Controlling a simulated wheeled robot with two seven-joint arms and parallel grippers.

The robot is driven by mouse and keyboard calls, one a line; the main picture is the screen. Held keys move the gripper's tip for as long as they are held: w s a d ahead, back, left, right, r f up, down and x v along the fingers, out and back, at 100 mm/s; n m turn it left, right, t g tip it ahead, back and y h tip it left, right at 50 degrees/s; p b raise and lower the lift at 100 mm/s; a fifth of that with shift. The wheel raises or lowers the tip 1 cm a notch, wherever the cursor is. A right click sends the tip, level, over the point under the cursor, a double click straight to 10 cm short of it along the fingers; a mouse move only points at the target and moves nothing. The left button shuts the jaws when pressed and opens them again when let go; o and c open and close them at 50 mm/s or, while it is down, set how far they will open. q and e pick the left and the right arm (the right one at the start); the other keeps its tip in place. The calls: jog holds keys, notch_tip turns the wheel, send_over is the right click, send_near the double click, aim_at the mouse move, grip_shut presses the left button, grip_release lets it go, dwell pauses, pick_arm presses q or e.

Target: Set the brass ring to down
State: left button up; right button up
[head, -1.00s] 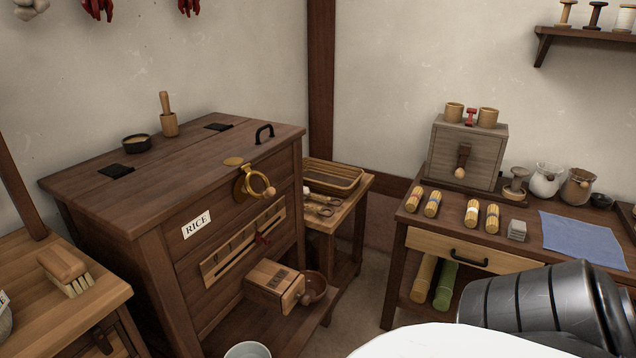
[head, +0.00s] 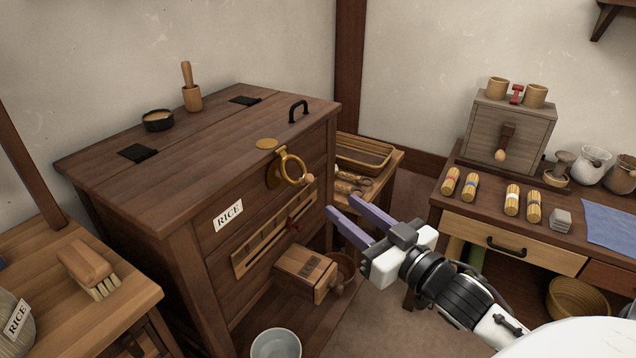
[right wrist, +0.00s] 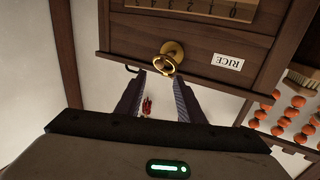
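The brass ring (head: 289,166) hangs from a brass mount on the upper front of the dark wooden rice chest (head: 215,180). A small wooden knob sits at the ring's right side. In the right wrist view the ring (right wrist: 164,64) appears just beyond and between the fingertips, near the RICE label. My right gripper (head: 340,205) is open and empty, with purple-grey fingers pointing at the chest front; its open fingers also show in the right wrist view (right wrist: 156,83). It stands apart from the ring, to its lower right in the head view. My left gripper is not in view.
Below the ring are a slotted scale panel (head: 262,245) with a red pointer and a small wooden box (head: 303,270). A bucket (head: 275,344) stands below. A side table (head: 380,180) stands behind the chest, and a workbench (head: 480,216) is at right.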

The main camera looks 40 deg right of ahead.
aim_at(312, 181)
jog(key=w, duration=1)
jog(key=shift+w+r, duration=0.1)
grip_shut()
